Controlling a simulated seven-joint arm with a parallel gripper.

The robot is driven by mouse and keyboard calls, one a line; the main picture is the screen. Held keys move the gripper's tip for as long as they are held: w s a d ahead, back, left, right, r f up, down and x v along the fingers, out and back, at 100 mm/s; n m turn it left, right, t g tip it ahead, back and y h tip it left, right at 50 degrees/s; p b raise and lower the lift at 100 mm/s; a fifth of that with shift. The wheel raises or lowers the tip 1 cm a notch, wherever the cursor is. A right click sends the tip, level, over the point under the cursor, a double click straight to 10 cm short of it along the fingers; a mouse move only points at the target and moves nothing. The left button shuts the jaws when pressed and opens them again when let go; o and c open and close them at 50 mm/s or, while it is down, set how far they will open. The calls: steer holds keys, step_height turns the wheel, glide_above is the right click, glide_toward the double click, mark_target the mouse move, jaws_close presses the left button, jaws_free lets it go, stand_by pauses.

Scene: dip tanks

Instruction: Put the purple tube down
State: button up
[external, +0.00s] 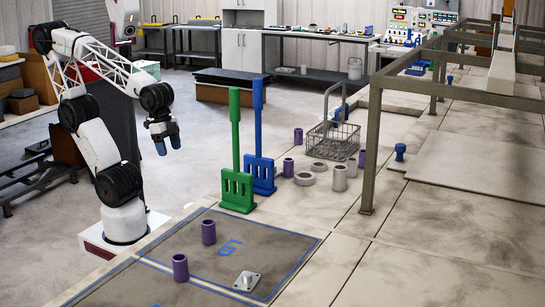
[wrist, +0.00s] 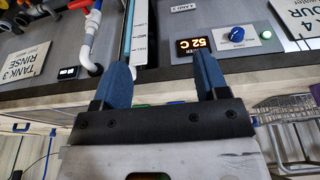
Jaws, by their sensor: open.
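Several purple tubes show in the external view. One purple tube (external: 208,232) stands upright on the blue-outlined dark mat (external: 262,240), and another purple tube (external: 180,267) stands near its front left. More stand further back: one tube (external: 288,167) beside the blue paddle, one tube (external: 298,136) behind it and one tube (external: 362,158) by the frame leg. My gripper (external: 168,145) hangs in the air left of the green paddle, away from every tube. In the wrist view my gripper (wrist: 163,66) has its blue fingers apart with nothing between them.
A green paddle (external: 236,190) and a blue paddle (external: 262,174) stand tall beside the mat. The wrist view shows a tank panel with a display (wrist: 193,43) and white pipe (wrist: 90,45).

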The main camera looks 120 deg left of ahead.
steer(key=w+d+r+n, duration=0.2)
steer(key=w+n, duration=0.1)
steer(key=w, duration=0.2)
steer(key=w+d+r+n, duration=0.2)
steer(key=w+d+n, duration=0.1)
steer(key=w, duration=0.3)
steer(key=n+h, duration=0.4)
steer(key=n, duration=1.5)
glide_toward(209, 235)
steer(key=f, duration=0.1)
steer(key=shift+w+d, duration=0.15)
steer(key=shift+w, duration=0.05)
steer(key=shift+w+d+f+y, duration=0.1)
steer(key=shift+d+f+y, duration=0.1)
steer(key=shift+f, duration=0.4)
steer(key=shift+w+d+f+y, duration=0.1)
steer(key=shift+d+f, duration=0.1)
steer(key=shift+f, duration=0.45)
steer(key=shift+x, duration=2.55)
